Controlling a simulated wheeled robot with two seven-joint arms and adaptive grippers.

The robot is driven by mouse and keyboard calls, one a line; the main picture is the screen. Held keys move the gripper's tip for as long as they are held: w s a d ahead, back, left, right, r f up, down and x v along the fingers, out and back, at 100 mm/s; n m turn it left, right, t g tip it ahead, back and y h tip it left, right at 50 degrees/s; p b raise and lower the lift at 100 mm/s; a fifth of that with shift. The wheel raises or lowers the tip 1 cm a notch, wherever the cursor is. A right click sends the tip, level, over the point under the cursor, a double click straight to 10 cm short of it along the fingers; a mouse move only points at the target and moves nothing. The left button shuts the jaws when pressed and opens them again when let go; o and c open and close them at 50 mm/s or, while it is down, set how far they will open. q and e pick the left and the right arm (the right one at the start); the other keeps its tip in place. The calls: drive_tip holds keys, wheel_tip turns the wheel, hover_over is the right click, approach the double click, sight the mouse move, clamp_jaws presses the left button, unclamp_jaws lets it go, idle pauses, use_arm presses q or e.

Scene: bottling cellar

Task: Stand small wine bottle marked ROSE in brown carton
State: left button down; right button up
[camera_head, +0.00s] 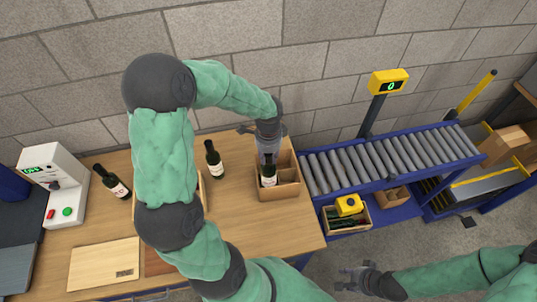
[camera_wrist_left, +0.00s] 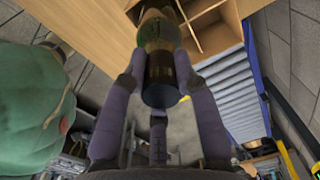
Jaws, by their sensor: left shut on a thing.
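My left gripper (camera_head: 268,154) is shut on the neck of a dark small wine bottle (camera_head: 268,176) with a white label, its print too small to read. The left wrist view shows the fingers around the dark neck of this bottle (camera_wrist_left: 160,75). The bottle is roughly upright at the left front compartment of the brown carton (camera_head: 278,194); I cannot tell whether its base touches the bottom. The carton's dividers (camera_wrist_left: 207,18) show beside the bottle in the left wrist view. My right gripper (camera_head: 354,280) is open and empty, low at the front, away from the carton.
Two other dark bottles stand on the table, one mid-table (camera_head: 214,161) and one at the left (camera_head: 110,182). A wooden board (camera_head: 104,262) lies front left, near a white control box (camera_head: 52,185). A roller conveyor (camera_head: 390,158) adjoins the carton's right side. My left arm hides another container.

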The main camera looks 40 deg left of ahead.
sight(268, 164)
use_arm(q)
drive_tip(key=shift+f+b, duration=1.85)
drive_tip(key=shift+f, duration=0.75)
drive_tip(key=c, duration=0.9)
unclamp_jaws()
drive_tip(key=o, duration=0.9)
drive_tip(key=shift+r, duration=0.15)
drive_tip(key=shift+r+p, duration=3.65)
drive_tip(key=shift+r, duration=0.7)
